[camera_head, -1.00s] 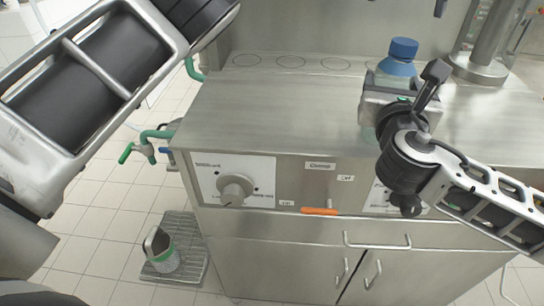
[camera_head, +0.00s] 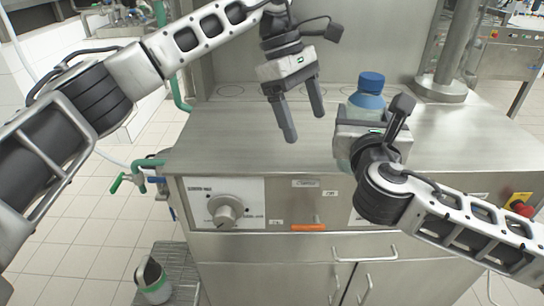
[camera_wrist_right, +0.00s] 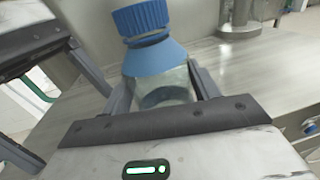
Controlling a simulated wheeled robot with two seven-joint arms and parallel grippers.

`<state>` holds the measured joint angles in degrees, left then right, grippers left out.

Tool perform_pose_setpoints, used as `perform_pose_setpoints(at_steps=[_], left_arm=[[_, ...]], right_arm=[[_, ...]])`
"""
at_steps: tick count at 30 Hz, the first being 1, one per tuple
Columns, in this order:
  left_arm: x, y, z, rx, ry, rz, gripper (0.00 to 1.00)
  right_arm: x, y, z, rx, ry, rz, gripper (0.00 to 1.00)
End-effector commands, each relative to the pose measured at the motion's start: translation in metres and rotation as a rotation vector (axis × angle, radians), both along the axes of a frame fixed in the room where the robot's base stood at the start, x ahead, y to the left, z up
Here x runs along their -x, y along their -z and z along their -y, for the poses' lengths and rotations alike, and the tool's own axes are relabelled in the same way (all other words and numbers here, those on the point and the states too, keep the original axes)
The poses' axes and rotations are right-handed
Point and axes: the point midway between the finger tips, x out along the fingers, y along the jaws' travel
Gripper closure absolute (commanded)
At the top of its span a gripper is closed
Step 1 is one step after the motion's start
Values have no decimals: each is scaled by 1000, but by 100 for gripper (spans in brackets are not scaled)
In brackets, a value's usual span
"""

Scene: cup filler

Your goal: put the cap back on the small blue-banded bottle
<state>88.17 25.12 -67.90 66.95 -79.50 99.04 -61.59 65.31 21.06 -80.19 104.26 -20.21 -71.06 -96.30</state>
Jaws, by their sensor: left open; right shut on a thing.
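The small bottle is clear with a blue band (camera_head: 366,101) around its shoulder. It stands upright in my right gripper (camera_head: 370,128), which is shut on its body. A ribbed blue cap (camera_head: 371,82) sits on top of the neck; it also shows in the right wrist view (camera_wrist_right: 140,17). A narrow pale gap shows between cap and band there, and I cannot tell how tight the cap is. My left gripper (camera_head: 304,127) is open and empty, fingers pointing down, to the left of the bottle and apart from it. The gripper hides much of the bottle's body.
The steel worktop (camera_head: 235,140) is clear on the left, with several marked circles at the back. A steel column (camera_head: 445,70) stands behind right.

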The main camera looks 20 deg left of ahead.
Motion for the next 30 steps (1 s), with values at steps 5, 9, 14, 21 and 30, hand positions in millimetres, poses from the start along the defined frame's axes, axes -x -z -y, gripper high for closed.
perform_pose_setpoints(at_steps=[5,9,14,21,30], left_arm=[[17,29,-17,-3,250,-3,17],[31,47,-27,1,422,-5,17],[42,61,-35,0,554,0,17],[49,69,-40,3,629,0,17],[49,69,-40,3,630,0,17]], right_arm=[[0,1,0,1,-1,-3,100],[0,1,0,1,-2,-3,100],[0,1,0,1,-2,-3,100],[0,1,-1,1,-2,-3,100],[0,1,-1,1,-2,-3,23]])
